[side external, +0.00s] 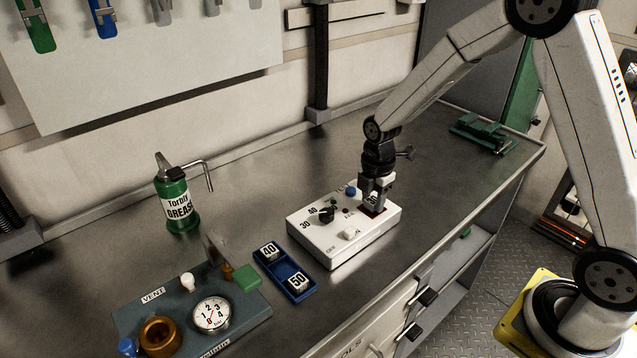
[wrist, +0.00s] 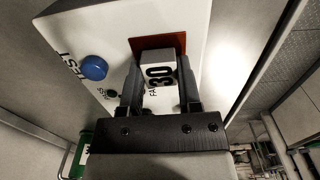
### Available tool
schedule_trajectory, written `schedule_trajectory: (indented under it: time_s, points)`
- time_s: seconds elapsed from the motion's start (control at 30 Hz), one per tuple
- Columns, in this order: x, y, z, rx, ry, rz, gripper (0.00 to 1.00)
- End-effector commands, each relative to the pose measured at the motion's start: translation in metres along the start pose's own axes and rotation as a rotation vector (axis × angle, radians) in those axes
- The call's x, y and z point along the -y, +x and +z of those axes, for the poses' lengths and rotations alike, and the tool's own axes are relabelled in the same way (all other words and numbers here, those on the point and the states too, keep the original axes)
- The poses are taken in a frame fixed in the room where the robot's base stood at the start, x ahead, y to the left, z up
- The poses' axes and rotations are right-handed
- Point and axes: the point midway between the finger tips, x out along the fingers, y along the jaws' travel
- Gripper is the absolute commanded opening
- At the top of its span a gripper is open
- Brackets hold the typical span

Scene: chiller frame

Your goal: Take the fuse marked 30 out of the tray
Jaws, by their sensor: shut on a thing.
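The fuse marked 30 (wrist: 160,74) is a white block between the fingers of my gripper (wrist: 158,92), which is shut on it. My gripper also shows in the side view (side external: 375,200), pointing down over the right end of the white control box (side external: 345,246). The fuse is at the dark red socket (wrist: 145,45) on that box. I cannot tell whether it is seated in it or just above. The blue tray (side external: 285,273) holds fuses marked 40 (side external: 269,250) and 50 (side external: 298,281); no fuse marked 30 shows in it.
The box has a blue TEST button (wrist: 94,68) and a black knob (side external: 327,213). A green grease can (side external: 175,203) stands behind. A gauge panel (side external: 255,307) lies at front left. A green clamp (side external: 482,132) is at back right. The bench behind the box is clear.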

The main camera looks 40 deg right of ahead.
Motion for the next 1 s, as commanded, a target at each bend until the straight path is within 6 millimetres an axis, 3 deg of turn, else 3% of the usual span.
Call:
schedule_trajectory:
  time_s: [0.37, 1.0]
  points:
    - [-0.001, -0.030, 0.000, 0.000, 0.000, 0.003, 0.00]
    - [0.063, -0.096, -0.004, 0.000, 0.000, 0.001, 0.00]
